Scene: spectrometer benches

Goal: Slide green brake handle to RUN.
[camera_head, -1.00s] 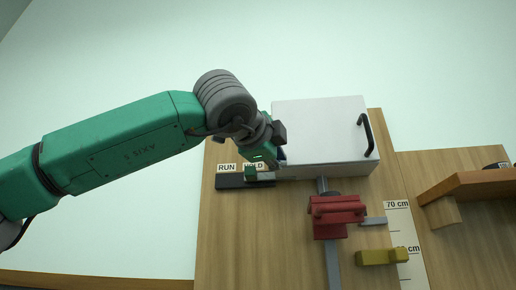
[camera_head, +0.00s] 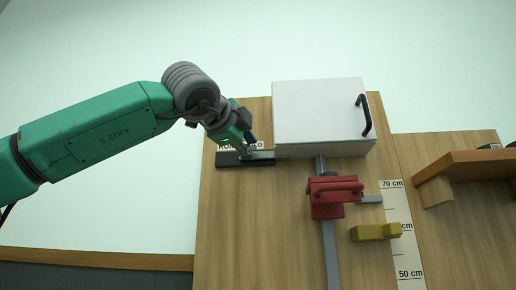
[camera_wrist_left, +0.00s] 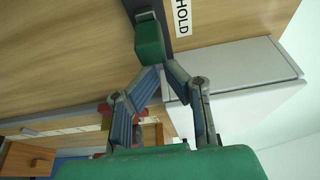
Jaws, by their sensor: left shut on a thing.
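The green brake handle (camera_wrist_left: 150,42) shows in the left wrist view, standing on a dark track (camera_wrist_left: 158,10) beside the HOLD label (camera_wrist_left: 182,17). In the head view the dark track (camera_head: 230,161) lies on the wooden board, left of the white box, and my gripper hides most of the handle. The RUN label (camera_head: 226,147) is partly covered; the HOLD label is hidden there. My left gripper (camera_head: 248,146) is at the handle. Its fingertips (camera_wrist_left: 163,67) are close together at the handle's near end, shut on it. My right gripper is not in view.
A white box (camera_head: 320,118) with a black handle stands just right of the track. A red clamp (camera_head: 335,197) on a grey rail and a yellow block (camera_head: 372,232) are below it. A wooden shelf (camera_head: 470,178) is at right. Bare board lies below the track.

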